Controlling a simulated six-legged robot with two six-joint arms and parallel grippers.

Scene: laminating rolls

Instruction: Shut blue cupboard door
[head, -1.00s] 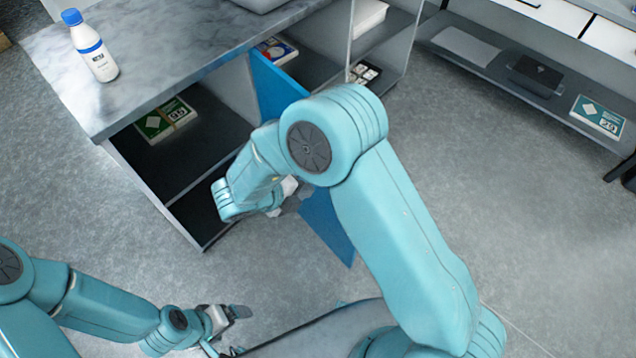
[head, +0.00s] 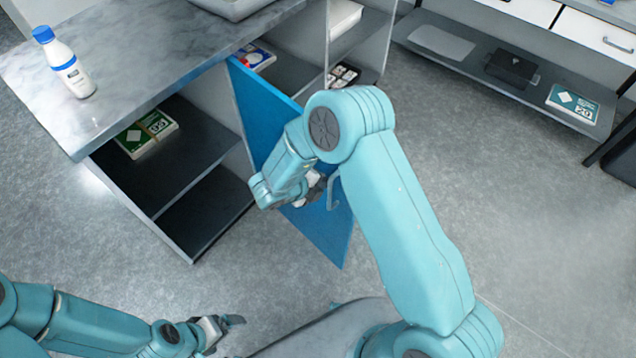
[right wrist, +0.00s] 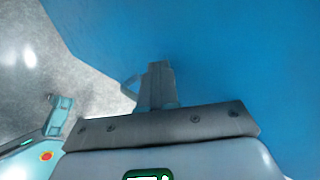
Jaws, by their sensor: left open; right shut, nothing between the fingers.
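The blue cupboard door (head: 325,230) stands ajar, swung out from the cupboard under the marble-look counter. My right gripper (head: 312,194) is in front of the door, beside the handle, with my right arm hiding part of the door. In the right wrist view the blue door (right wrist: 235,60) fills most of the picture, and the shut, empty fingers (right wrist: 158,75) point at it; I cannot tell whether they touch it. My left gripper (head: 226,326) is open and empty, low over the floor, away from the door.
A white bottle with a blue cap (head: 66,65) stands on the counter (head: 130,65). Bare floor lies right of the door; a low shelf unit (head: 500,80) is at the back right.

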